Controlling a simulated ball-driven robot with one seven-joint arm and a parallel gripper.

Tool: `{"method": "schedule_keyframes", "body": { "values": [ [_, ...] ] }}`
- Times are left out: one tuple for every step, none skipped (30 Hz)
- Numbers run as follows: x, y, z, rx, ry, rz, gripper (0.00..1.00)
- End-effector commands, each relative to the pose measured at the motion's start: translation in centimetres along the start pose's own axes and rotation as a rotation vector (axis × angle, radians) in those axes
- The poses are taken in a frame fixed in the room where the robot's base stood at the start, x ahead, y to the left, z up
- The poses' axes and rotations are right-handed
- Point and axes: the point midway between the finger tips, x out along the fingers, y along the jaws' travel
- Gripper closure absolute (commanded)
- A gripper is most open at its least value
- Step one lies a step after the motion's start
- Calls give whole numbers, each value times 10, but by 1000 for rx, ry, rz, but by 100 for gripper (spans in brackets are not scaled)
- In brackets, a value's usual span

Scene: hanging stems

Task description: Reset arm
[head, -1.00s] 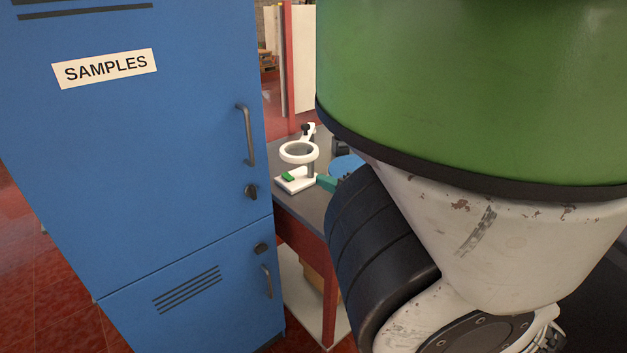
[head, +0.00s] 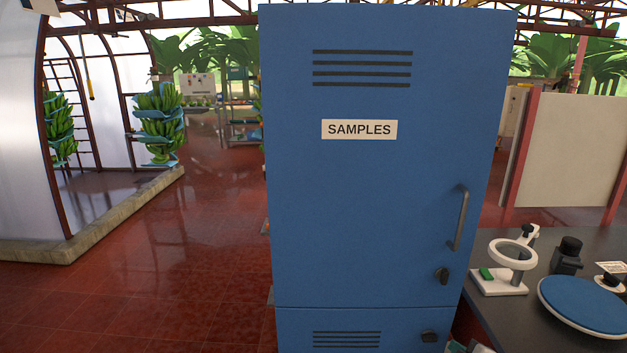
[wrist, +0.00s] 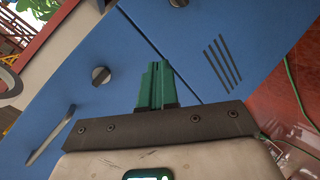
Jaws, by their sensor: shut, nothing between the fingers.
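My gripper (wrist: 157,84) shows in the wrist view. Its green fingers are together and nothing is between them. The blue cabinet (wrist: 198,28) fills much of the wrist view beyond the fingers, tilted in the picture, with a dark knob and a handle to the left and vent slots to the right. I cannot tell the gap between the fingertips and the cabinet. In the head view my arm and gripper do not show. The cabinet (head: 370,210) stands upright at centre there, its door closed, with a "SAMPLES" label (head: 359,129).
A dark bench (head: 500,315) at right holds a white ring-shaped stand (head: 512,255), a black device (head: 567,254) and a round blue-topped disc (head: 585,303). A pale panel (head: 575,150) stands behind. Red floor (head: 180,250) is open at left. Banana bunches (head: 160,125) hang farther back.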

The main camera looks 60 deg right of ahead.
Motion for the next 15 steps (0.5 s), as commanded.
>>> {"method": "schedule_keyframes", "body": {
  "values": [
    [-1, -28, -19, 48, -23, -68, 100],
    [-4, -44, -28, 74, -43, -109, 100],
    [-8, -66, -39, 107, -71, -166, 100],
    [-12, -82, -48, 128, -92, -210, 100],
    [-18, -98, -57, 147, -114, -254, 100],
    [-26, -119, -69, 170, -142, -314, 100],
    [-34, -134, -78, 183, -164, -360, 100],
    [-42, -150, -87, 195, -187, -405, 100],
    [-55, -169, -97, 205, -218, -466, 100],
    [-66, -182, -106, 211, -241, -512, 100],
    [-78, -196, -114, 213, -264, -557, 100],
    [-94, -212, -123, 212, -295, -617, 100],
    [-106, -223, -130, 209, -318, -658, 100],
    [-119, -233, -136, 203, -340, -698, 100],
    [-134, -244, -143, 193, -367, -746, 100]
  ]
}}
